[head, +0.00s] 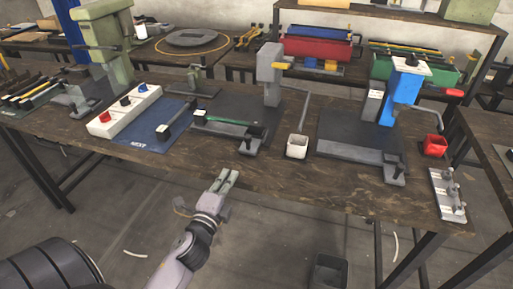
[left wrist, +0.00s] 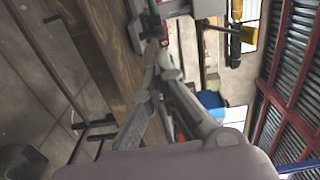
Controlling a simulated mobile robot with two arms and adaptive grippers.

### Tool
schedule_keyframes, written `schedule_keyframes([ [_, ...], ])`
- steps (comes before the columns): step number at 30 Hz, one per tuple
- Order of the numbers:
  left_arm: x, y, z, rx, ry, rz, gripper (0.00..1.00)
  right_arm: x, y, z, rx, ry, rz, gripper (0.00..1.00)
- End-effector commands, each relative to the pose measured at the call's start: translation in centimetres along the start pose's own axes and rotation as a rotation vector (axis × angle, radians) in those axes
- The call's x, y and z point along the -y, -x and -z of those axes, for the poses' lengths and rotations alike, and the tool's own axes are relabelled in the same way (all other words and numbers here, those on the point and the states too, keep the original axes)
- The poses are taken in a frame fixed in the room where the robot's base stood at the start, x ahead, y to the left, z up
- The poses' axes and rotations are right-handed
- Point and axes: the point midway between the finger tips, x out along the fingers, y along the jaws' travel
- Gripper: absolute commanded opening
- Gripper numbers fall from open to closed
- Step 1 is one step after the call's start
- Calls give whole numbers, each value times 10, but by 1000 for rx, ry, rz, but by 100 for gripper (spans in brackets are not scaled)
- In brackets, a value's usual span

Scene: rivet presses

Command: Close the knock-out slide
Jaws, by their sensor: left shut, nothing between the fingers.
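My left gripper (head: 228,178) is shut and empty. It is in front of the bench's front edge, below the middle press. In the left wrist view its fingertips (left wrist: 160,62) meet beside the wooden bench edge. My right gripper is not in view.
A blue mat (head: 150,133) and a white button box (head: 124,111) are at the left. The floor before the bench is mostly clear.

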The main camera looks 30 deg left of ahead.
Motion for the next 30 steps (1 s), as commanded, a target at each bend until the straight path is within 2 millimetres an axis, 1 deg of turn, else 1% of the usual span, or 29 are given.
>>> schedule_keyframes([
  [2,8,-3,-1,1,-13,15,0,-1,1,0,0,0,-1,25],
  [5,9,-13,0,1,-14,17,0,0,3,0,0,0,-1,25],
  [8,10,-30,0,1,-13,17,0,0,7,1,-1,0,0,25],
  [15,10,-83,0,1,-11,16,0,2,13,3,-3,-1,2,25],
  [21,10,-118,0,1,-9,14,0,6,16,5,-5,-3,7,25],
  [25,9,-132,0,1,-9,14,0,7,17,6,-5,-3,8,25],
  [30,8,-139,0,1,-9,13,0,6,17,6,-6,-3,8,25],
])
